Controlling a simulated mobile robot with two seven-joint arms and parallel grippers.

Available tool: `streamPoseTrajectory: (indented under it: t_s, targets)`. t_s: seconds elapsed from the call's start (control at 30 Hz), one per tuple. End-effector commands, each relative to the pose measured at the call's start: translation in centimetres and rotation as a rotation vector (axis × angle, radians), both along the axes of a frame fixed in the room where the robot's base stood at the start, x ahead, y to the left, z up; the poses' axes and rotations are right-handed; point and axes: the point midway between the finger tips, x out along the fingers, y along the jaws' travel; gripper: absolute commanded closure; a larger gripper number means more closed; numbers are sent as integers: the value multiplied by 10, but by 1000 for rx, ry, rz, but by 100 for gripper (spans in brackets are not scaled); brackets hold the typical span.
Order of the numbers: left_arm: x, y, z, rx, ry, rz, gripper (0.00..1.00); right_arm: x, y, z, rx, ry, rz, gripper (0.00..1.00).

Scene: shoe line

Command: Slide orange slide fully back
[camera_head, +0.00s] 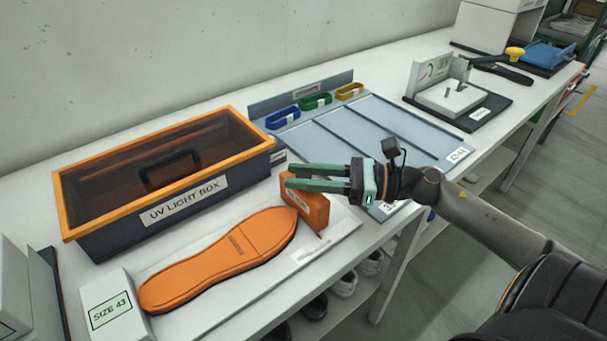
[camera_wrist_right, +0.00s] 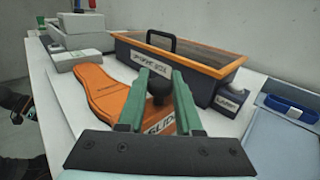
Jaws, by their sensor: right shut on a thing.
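The orange slide (camera_head: 308,206) is an upright block with lettering on its face, at the right end of the white bench plate (camera_head: 335,236). My right gripper (camera_head: 289,177) is at its top, with its green fingers pointing left. In the right wrist view the fingers (camera_wrist_right: 159,82) are shut on the slide's dark round knob (camera_wrist_right: 158,90); part of the orange slide (camera_wrist_right: 160,125) shows below. An orange shoe sole (camera_head: 222,258) lies flat left of the slide. At the wrist view's left edge, a dark part with green, probably my left gripper (camera_wrist_right: 22,108), is too small to read.
A UV light box (camera_head: 185,207) with an orange rim stands behind the sole. A SIZE 43 block (camera_head: 112,308) is at the sole's left end. A grey-blue sectioned tray (camera_head: 405,125) with coloured clips lies behind the gripper. A white gauge stand (camera_head: 450,95) is farther right.

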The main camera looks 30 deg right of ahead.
Motion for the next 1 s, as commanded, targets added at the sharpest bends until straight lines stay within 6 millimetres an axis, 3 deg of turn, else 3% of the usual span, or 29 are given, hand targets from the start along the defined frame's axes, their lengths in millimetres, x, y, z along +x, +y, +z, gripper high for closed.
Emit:
streamPoseTrajectory:
  t_s: [0.37,0.67,0.7,0.93,1.0]
  targets:
    - [-1,-2,-22,0,10,-5,38,4,-48,-3,-1,-2,-3,100]
    - [2,-2,-14,-4,-6,-5,38,5,-52,0,-1,1,-6,100]
    - [2,-2,-14,-4,-6,-5,38,5,-52,0,-1,1,-7,65]
    - [1,-2,-14,-3,-5,-5,38,5,-51,0,0,0,-5,39]
    - [1,-2,-15,-3,-4,-5,38,4,-51,0,0,0,-3,38]
